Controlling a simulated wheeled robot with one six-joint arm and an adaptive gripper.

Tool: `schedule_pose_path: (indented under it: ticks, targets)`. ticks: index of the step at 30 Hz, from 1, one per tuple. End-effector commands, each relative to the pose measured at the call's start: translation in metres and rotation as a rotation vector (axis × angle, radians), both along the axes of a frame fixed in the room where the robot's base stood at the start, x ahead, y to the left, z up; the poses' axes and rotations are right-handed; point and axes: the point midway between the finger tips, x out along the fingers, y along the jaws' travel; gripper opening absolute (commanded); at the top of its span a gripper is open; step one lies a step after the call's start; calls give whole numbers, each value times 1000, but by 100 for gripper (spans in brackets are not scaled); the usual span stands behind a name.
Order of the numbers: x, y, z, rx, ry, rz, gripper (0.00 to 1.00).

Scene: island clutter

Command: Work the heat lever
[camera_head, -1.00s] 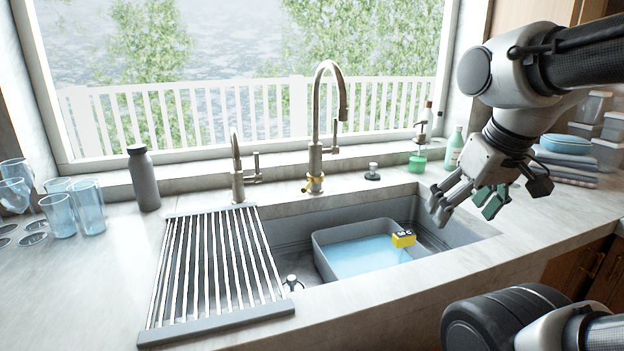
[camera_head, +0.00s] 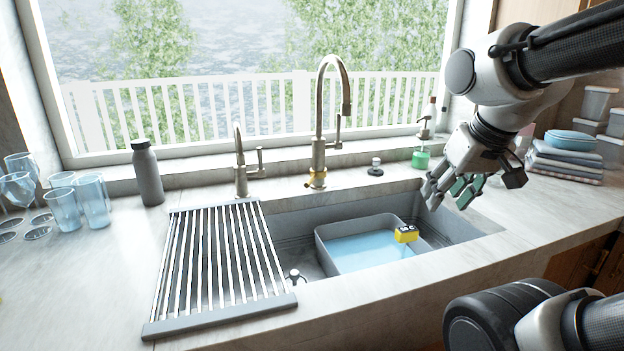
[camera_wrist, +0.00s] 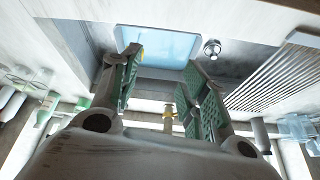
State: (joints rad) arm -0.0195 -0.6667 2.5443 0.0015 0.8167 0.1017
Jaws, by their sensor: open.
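The tall metal faucet (camera_head: 320,115) stands behind the sink, with a slim upright side lever (camera_head: 338,130) and a yellow-gold collar (camera_head: 316,180) at its base. A smaller tap (camera_head: 239,165) with its own side handle (camera_head: 260,160) stands to the left. Which of these handles is the heat lever, I cannot tell. My gripper (camera_head: 447,196) is open and empty, hanging above the right part of the sink, right of the faucet and apart from it. In the wrist view, the green-padded fingers (camera_wrist: 163,72) are spread, with the faucet base (camera_wrist: 168,118) between and beyond them.
A grey tub (camera_head: 318,243) of blue water with a yellow block (camera_head: 406,233) sits in the sink. A slatted rack (camera_head: 215,330) covers the left side. A dark bottle (camera_head: 147,175), glasses (camera_head: 65,208), a green soap bottle (camera_head: 420,160) and folded towels (camera_head: 565,166) stand around.

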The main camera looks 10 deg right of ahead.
Motion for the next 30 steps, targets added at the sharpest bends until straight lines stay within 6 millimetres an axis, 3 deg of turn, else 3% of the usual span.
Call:
schedule_pose_path:
  ticks: [6,9,15,21,30]
  targets:
    - [139,30,-25,192,-212,-218,35]
    - [198,50,-41,324,-318,-316,35]
    - [288,99,-82,646,-489,-476,35]
    - [327,138,-118,954,-578,-568,35]
    - [343,157,-133,1125,-609,-598,35]
